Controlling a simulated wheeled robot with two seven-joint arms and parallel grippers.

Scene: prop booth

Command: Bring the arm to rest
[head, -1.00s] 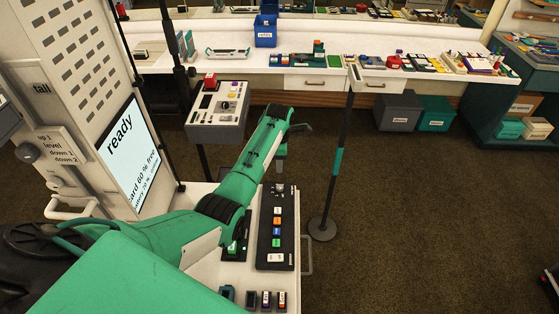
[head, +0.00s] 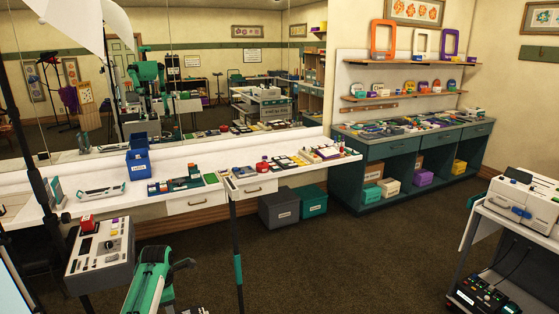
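My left arm, green with dark joints, reaches up from the bottom edge of the head view, left of the middle. My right gripper is out of view.
A grey control box (head: 101,249) with a red button stands close left of my arm. A thin dark pole (head: 236,245) rises to its right. Behind is a white counter (head: 105,207) with a blue bin (head: 138,165). A printer cart (head: 518,240) stands right. Carpet between is clear.

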